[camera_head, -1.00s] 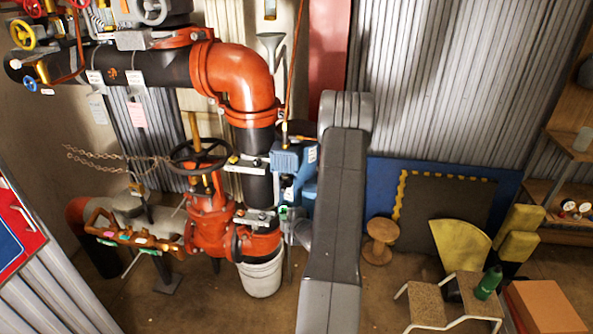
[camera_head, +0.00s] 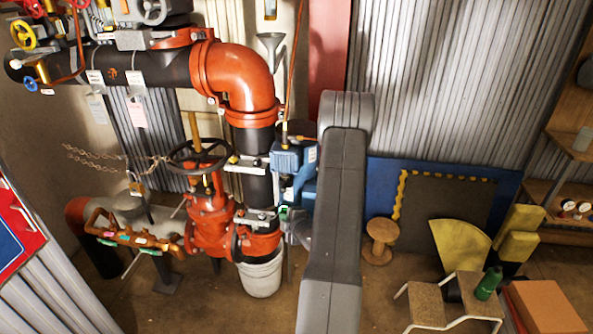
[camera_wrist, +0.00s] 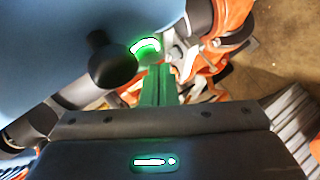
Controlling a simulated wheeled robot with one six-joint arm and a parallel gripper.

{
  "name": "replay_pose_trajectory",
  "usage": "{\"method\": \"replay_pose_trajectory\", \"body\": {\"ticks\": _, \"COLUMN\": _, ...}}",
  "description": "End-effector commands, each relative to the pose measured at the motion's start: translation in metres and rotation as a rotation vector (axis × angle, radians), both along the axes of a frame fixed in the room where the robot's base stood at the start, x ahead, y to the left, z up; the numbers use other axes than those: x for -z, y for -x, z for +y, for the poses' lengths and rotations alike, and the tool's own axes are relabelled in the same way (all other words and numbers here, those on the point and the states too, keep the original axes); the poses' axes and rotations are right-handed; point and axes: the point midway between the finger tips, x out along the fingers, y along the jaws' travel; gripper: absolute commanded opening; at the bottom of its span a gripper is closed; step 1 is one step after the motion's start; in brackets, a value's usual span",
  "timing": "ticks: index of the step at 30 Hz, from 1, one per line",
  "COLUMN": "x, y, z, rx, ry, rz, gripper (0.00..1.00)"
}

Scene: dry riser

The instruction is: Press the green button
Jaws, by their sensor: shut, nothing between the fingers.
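A glowing green ring with a bright white centre, which looks like the green button (camera_wrist: 146,47), shows in the wrist view at the edge of a blue rounded housing (camera_wrist: 50,40). My gripper (camera_wrist: 160,70) is shut and empty, its green-lit fingers pointing at the glow. The tips are just below and right of it; I cannot tell whether they touch. In the head view a small green glow (camera_head: 283,212) shows below the blue motor unit (camera_head: 290,165); I cannot tell whether it is the button or my gripper's light. My arm hides part of that area.
A black knob (camera_wrist: 112,62) sticks out beside the glow. Orange pipework (camera_head: 240,80), a black handwheel (camera_head: 198,153) and a white bucket (camera_head: 262,277) stand left of my arm. A wooden spool (camera_head: 380,240) and a step stool (camera_head: 428,303) are on the right.

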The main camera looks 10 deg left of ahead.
Motion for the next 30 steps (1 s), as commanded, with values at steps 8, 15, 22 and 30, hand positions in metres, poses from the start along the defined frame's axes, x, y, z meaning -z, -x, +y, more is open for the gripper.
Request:
{"method": "replay_pose_trajectory", "body": {"ticks": 8, "x": -0.0003, "y": -0.0078, "z": -0.0003, "rx": 0.0, "ry": 0.001, "rz": -0.001, "gripper": 0.0}}
{"method": "replay_pose_trajectory", "body": {"ticks": 15, "x": -0.0003, "y": -0.0076, "z": -0.0003, "rx": 0.0, "ry": 0.001, "rz": -0.001, "gripper": 0.0}}
{"method": "replay_pose_trajectory", "body": {"ticks": 22, "x": 0.001, "y": -0.0008, "z": -0.0002, "rx": 0.0, "ry": -0.001, "rz": 0.001, "gripper": 0.0}}
{"method": "replay_pose_trajectory", "body": {"ticks": 30, "x": -0.0003, "y": 0.0013, "z": 0.0, "rx": 0.0, "ry": 0.0, "rz": -0.001, "gripper": 0.0}}
